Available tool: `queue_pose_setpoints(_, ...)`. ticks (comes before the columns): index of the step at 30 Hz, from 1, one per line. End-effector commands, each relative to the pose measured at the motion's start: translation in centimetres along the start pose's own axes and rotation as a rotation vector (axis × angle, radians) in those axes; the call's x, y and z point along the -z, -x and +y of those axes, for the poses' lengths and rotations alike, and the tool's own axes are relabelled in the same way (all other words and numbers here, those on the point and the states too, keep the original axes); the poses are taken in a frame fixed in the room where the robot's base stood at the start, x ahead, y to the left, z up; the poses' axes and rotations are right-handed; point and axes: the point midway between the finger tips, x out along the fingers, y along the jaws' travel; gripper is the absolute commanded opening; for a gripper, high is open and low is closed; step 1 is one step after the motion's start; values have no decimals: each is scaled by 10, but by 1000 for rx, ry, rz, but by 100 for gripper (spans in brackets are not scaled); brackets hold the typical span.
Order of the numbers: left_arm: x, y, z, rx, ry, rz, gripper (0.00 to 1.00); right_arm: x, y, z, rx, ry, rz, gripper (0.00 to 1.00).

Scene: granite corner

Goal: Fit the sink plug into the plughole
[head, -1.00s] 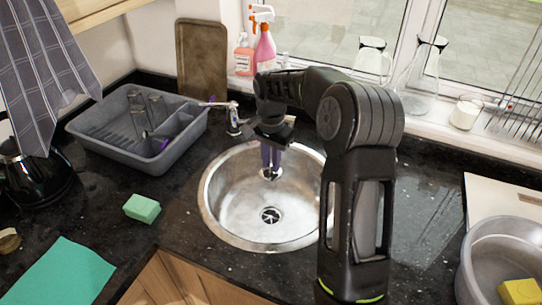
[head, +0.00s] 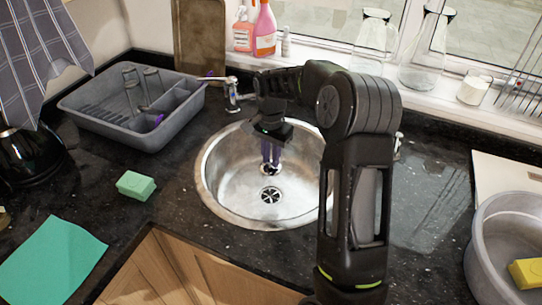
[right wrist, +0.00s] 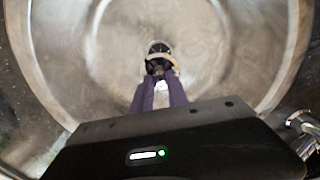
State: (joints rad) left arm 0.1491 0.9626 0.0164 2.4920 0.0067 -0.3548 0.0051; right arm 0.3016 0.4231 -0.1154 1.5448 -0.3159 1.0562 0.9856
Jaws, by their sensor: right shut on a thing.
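My right gripper (head: 271,158) reaches down into the round steel sink (head: 222,190), its purple fingers shut on the small sink plug (head: 270,170). In the right wrist view, the fingers (right wrist: 161,82) pinch the plug (right wrist: 160,66), which shows as a dark and pale round piece at their tips. The plughole (head: 270,195) is a dark slotted drain in the sink floor, below the plug in the head view. In the right wrist view the plughole (right wrist: 158,47) shows just beyond the plug, partly covered by it. The plug looks apart from the plughole. My left gripper is out of view.
The tap (head: 232,95) stands behind the sink. A grey dish rack (head: 130,135) and a green sponge (head: 136,186) are to the left. A grey basin (head: 485,240) with a yellow sponge (head: 526,272) is at the right. Bottles and glass jugs line the sill.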

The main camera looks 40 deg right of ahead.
Motion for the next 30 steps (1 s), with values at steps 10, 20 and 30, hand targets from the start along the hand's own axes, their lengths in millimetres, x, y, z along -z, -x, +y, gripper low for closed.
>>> queue_pose_setpoints(10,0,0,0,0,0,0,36,0,0,0,0,0,0,40)
queue_pose_setpoints(20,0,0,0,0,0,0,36,0,0,0,0,0,0,45)
queue_pose_setpoints(30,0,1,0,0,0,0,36,0,1,0,0,0,0,45)
